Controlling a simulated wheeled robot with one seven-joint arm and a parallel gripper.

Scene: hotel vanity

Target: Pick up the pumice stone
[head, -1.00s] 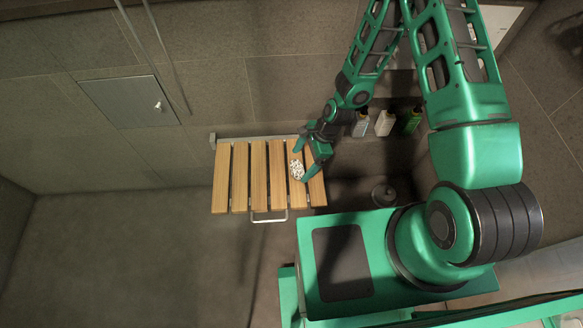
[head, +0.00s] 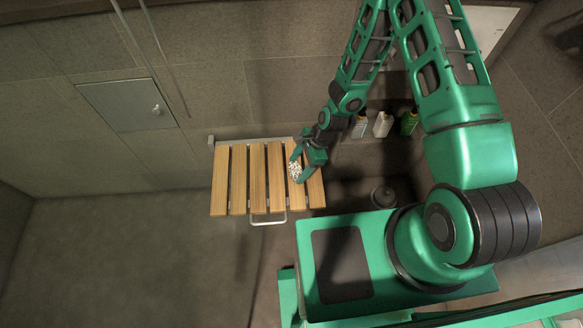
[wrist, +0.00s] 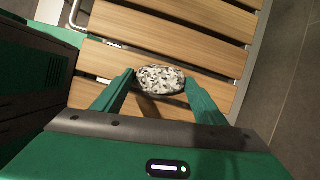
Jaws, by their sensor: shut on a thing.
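The pumice stone (wrist: 160,79) is a speckled white, grey and black oval. In the wrist view it sits between the two green fingertips of my gripper (wrist: 158,84), which are shut on its two sides. In the head view the stone (head: 295,171) shows at the tips of my gripper (head: 298,167), over the right part of the slatted wooden seat (head: 257,180). A shadow lies on the slats below the stone in the wrist view. I cannot tell exactly how far the stone is above the slats.
Several bottles, among them a white one (head: 382,124) and a green one (head: 409,122), stand by the wall right of the seat. A dark round object (head: 383,196) is at lower right. A metal bar (head: 268,221) edges the seat's front. The floor at left is clear.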

